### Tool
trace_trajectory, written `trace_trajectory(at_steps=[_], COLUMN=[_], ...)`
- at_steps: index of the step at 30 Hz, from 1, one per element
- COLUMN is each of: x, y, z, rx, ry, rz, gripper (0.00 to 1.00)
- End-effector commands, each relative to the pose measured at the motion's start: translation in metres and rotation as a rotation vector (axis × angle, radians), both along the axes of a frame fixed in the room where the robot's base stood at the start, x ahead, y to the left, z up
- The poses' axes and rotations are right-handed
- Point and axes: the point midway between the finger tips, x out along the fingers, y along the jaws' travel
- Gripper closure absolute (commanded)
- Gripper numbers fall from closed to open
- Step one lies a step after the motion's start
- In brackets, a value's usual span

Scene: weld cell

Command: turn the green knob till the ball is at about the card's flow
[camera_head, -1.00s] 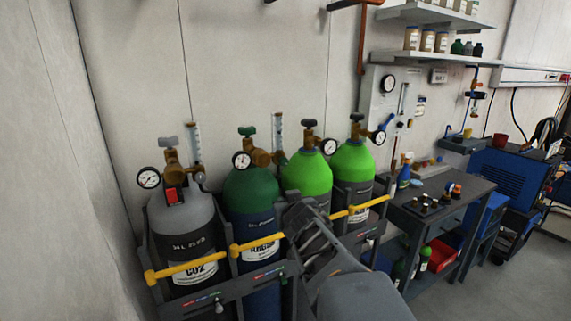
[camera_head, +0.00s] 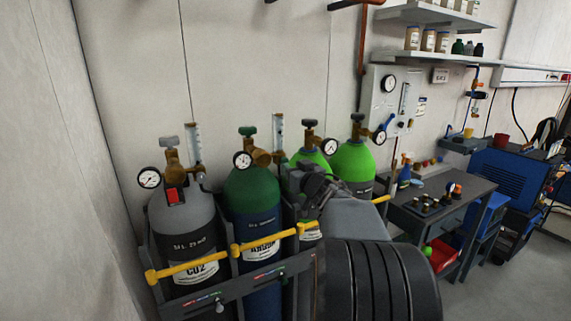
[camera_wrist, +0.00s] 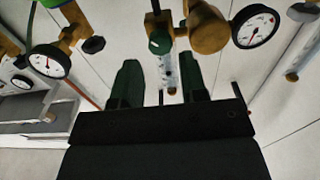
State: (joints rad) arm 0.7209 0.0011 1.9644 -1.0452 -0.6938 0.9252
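In the wrist view a round green knob (camera_wrist: 159,42) shows at the brass fitting beside a clear flow tube (camera_wrist: 168,72). My gripper (camera_wrist: 161,62) is open and empty, its two dark green fingers spread on either side of the tube in the picture. The knob shows beyond the fingertips, and I see no contact. In the head view the argon flow tube (camera_head: 279,132) stands beside the dark green argon cylinder (camera_head: 251,188). My gripper in the head view (camera_head: 300,177) is close to that cylinder's right side. The ball is too small to make out. I cannot identify the card for certain.
A grey CO2 cylinder (camera_head: 182,222) stands left and a bright green cylinder (camera_head: 353,163) right. A yellow bar (camera_head: 262,242) crosses in front. The argon gauge (camera_wrist: 255,27) sits near the knob. A dark bench (camera_head: 440,205) with small parts stands right.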

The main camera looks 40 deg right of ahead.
Motion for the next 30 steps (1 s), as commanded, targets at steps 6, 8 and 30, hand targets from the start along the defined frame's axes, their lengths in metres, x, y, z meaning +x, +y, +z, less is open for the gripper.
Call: trace_trajectory(at_steps=[6, 8, 30], x=[0.032, 0.038, 0.05], y=[-0.004, -0.005, -0.007], z=[0.0, 0.0, 0.0], rx=[0.0, -0.001, 0.0], ry=[0.001, 0.001, 0.0], rz=[0.001, 0.0, -0.001], gripper=[0.6, 0.6, 0.81])
